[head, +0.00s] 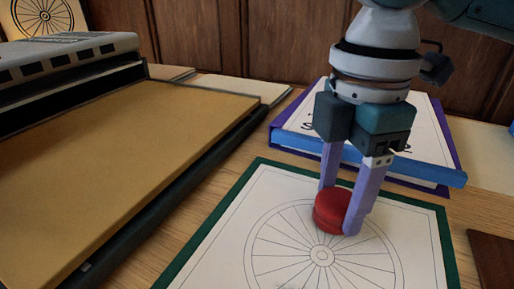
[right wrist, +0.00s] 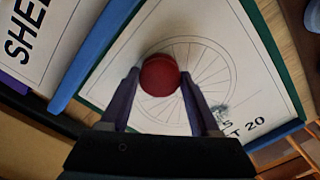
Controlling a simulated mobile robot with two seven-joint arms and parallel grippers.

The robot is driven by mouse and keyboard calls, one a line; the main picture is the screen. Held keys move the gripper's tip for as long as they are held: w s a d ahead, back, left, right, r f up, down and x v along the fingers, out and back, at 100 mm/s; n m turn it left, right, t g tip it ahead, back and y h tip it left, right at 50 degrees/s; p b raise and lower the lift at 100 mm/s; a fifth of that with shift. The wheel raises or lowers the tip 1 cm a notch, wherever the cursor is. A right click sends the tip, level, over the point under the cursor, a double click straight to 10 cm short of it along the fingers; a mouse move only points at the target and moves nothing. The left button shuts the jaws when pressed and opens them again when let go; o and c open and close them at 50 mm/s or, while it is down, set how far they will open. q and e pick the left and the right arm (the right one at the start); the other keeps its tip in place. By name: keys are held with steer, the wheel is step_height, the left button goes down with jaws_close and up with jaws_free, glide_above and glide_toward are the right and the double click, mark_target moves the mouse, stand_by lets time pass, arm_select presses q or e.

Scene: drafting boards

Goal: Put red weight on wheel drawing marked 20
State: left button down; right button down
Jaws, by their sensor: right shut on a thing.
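The red weight (head: 331,211) is a round disc between the two purple fingers of my right gripper (head: 340,208), which is shut on it. It is over the upper part of the wheel in the head view; I cannot tell whether it touches the sheet. The wheel drawing (head: 285,260) is a spoked wheel on a white sheet with a green border. In the right wrist view, the red weight (right wrist: 159,75) sits between the fingertips over the wheel, and the drawing (right wrist: 240,85) bears a printed 20 near one corner. My left gripper is not in view.
A blue-edged board (head: 440,172) with a purple-bordered, lettered sheet lies behind my right gripper. A large tan board (head: 120,150) with a dark edge fills the left. A brown object (head: 492,258) lies at the right edge. The sheet's lower left is clear.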

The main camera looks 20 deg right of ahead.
mark_target(339, 199)
stand_by(0.3)
steer(key=shift+c, duration=0.6)
jaws_free()
steer(key=shift+f, duration=0.1)
step_height(339, 199, up, 12)
steer(key=p, duration=0.4)
steer(key=shift+p, duration=0.4)
